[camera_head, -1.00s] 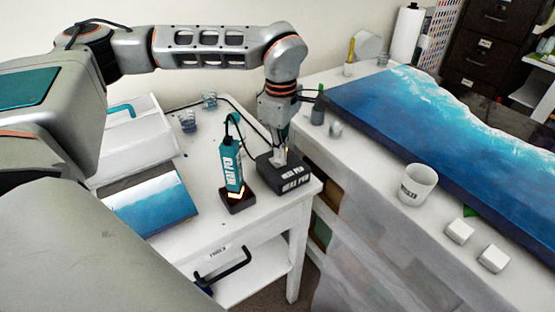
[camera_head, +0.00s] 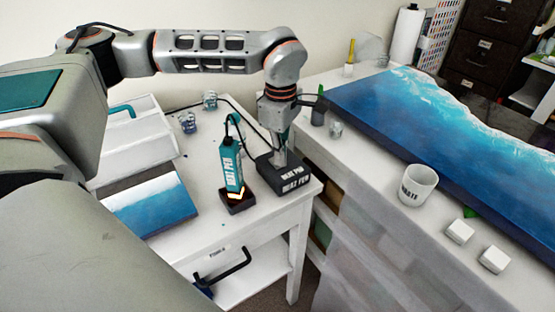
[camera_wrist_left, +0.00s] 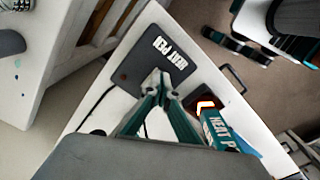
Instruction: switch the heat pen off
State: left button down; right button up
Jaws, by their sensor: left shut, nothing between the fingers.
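The teal heat pen (camera_head: 232,168) stands upright in a small dark stand on the white side table, with an orange glow at its foot. It also shows in the left wrist view (camera_wrist_left: 218,132), with the glow beside it. A black box labelled "HEAT PEN" (camera_head: 290,183) sits just right of it; its top shows in the left wrist view (camera_wrist_left: 155,62). My left gripper (camera_head: 281,162) points down, shut and empty, with its tips at the top of the black box. I cannot tell whether they touch it. The fingertips hide part of the box top. My right gripper is not in view.
A small blue wave panel (camera_head: 152,205) and a white case (camera_head: 135,140) lie left on the side table (camera_head: 262,222). A black cable runs behind the pen. The bench at right holds a white mug (camera_head: 417,186), white blocks (camera_head: 460,231) and a large blue wave panel (camera_head: 440,120).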

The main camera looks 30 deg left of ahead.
pick_arm(q)
jog(key=shift+r+p, duration=2.3)
jog(key=shift+r, duration=0.05)
jog(key=shift+r+p, duration=0.35)
jog(key=shift+r, duration=0.7)
